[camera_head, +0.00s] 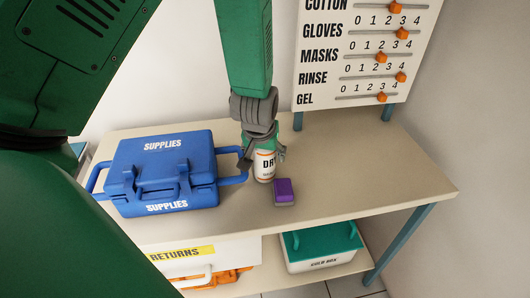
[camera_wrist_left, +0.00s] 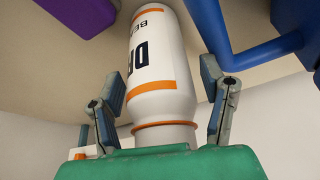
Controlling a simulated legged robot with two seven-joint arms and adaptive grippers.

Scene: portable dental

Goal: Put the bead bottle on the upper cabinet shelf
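The bead bottle (camera_head: 264,167) is white with orange bands and dark lettering. It stands upright on the beige table (camera_head: 340,180). My left gripper (camera_head: 264,155) comes down over it from above, one finger on each side. In the left wrist view the bottle (camera_wrist_left: 158,60) is between the two fingers of the left gripper (camera_wrist_left: 162,105), with a small gap visible at each side, so the gripper looks open around it. My right gripper is not in view. No upper cabinet shelf shows in these frames.
A blue supplies case (camera_head: 165,170) stands left of the bottle, its handle near my gripper. A purple block (camera_head: 284,190) lies just right. A board with orange sliders (camera_head: 365,50) stands behind. A teal-lidded box (camera_head: 320,245) is on the lower shelf. The table's right side is clear.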

